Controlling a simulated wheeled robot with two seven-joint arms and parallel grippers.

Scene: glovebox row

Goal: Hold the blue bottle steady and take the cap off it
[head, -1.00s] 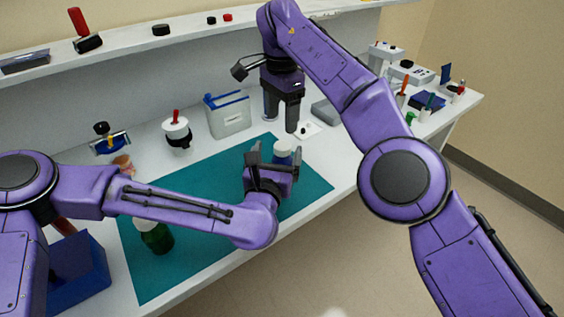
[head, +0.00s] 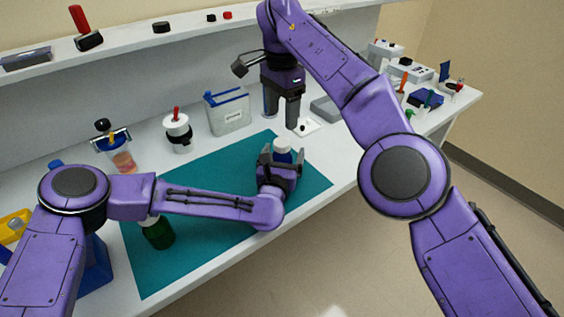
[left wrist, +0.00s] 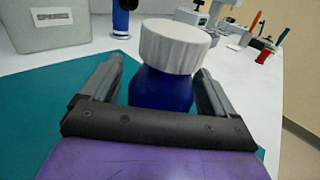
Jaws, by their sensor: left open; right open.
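The blue bottle (head: 283,156) with its white cap (head: 282,142) stands upright on the teal mat (head: 215,190). In the left wrist view the bottle (left wrist: 161,88) and its ribbed white cap (left wrist: 174,46) are close and between my left fingers, the cap in place. My left gripper (head: 281,160) is open around the bottle, with a finger on each side; the left wrist view (left wrist: 155,92) shows a gap at the left finger. The bottle's lower part is hidden by my left gripper.
A green bottle (head: 158,234) stands on the mat's left part, partly behind my left arm.

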